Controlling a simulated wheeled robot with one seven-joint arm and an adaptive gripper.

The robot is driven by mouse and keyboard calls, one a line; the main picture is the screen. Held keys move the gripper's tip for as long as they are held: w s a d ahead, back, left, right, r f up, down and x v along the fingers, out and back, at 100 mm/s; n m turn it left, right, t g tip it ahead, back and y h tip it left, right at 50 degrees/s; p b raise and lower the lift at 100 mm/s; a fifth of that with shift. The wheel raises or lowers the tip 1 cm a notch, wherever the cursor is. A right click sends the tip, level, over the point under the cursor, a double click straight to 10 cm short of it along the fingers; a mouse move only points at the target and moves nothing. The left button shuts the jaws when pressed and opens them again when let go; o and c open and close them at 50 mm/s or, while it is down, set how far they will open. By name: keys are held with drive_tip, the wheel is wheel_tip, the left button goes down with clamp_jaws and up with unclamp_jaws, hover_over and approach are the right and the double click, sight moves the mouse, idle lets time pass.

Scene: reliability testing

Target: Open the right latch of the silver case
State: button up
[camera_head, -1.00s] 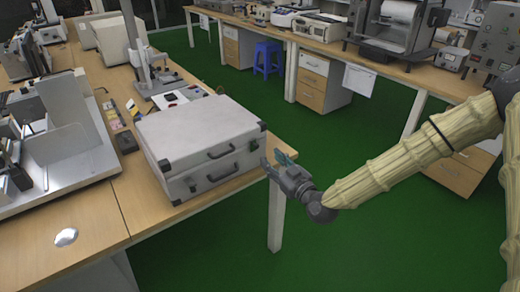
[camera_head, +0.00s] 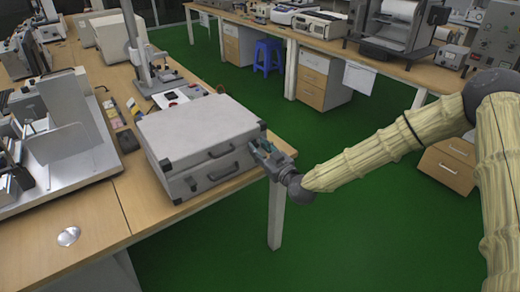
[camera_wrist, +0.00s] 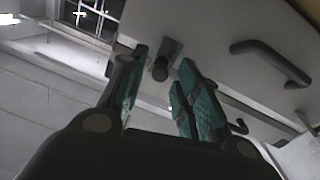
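The silver case (camera_head: 205,135) lies closed on the wooden table, with dark corner pieces and two dark handles on its front. My gripper (camera_head: 257,147) is at the right end of the case's front, by the right latch, which it hides in the head view. In the wrist view the right latch (camera_wrist: 164,60) is a small dark piece on the case front (camera_wrist: 205,25). My gripper's green-padded fingers (camera_wrist: 157,88) are apart, with the latch seen between and just beyond their tips. I cannot tell whether they touch it. A dark handle (camera_wrist: 270,58) shows right of the fingers.
The wooden table (camera_head: 165,215) holds a white stand (camera_head: 130,50) behind the case and a grey metal fixture (camera_head: 65,165) on the left. A small silver disc (camera_head: 68,236) lies near the front. Green floor (camera_head: 330,215) is open on the right.

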clamp_jaws()
